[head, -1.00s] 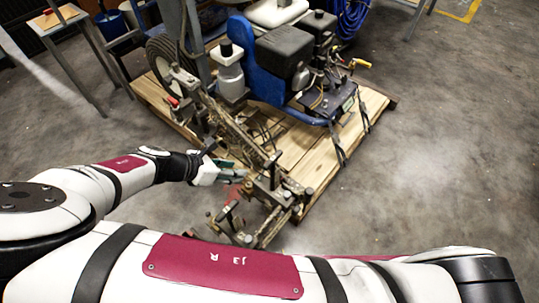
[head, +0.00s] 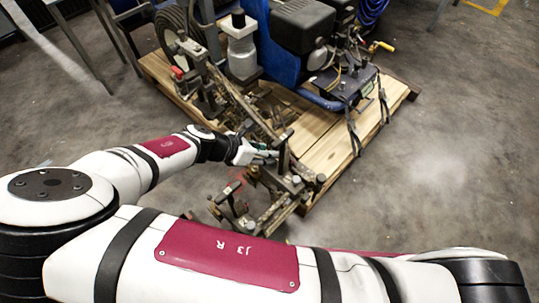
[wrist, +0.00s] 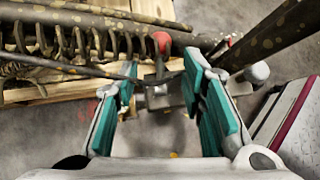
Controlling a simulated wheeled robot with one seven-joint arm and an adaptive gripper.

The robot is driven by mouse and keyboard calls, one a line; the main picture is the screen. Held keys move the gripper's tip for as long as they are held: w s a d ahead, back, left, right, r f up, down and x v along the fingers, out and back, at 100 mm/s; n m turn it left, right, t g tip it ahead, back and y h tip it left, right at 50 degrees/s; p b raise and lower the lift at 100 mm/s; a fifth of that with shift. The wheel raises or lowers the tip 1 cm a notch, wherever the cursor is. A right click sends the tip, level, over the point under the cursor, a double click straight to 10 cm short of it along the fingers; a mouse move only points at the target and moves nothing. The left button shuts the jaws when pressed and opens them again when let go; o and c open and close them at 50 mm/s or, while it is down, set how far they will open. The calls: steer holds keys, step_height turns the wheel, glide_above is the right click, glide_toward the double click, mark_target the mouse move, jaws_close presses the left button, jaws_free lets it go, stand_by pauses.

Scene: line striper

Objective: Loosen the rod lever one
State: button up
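The line striper's rod assembly (head: 252,112) runs diagonally along the near side of the machine in the head view. My gripper (head: 268,153) is at the rod's near end, beside an upright post. In the wrist view, my gripper (wrist: 160,92) is open, its teal finger pads apart. I cannot tell whether either finger touches the lever. In the head view, my gripper and the rod parts hide this lever.
The blue striper (head: 262,50) stands on a wooden pallet (head: 315,135), with black straps at its right. A metal bracket assembly (head: 270,195) juts past the pallet's near edge. Another red-knobbed part (head: 178,72) is farther up the rod. Concrete floor (head: 450,150) is clear at right.

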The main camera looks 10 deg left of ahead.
steer(key=shift+b+x, duration=0.65)
steer(key=shift+x, duration=0.6)
jaws_close()
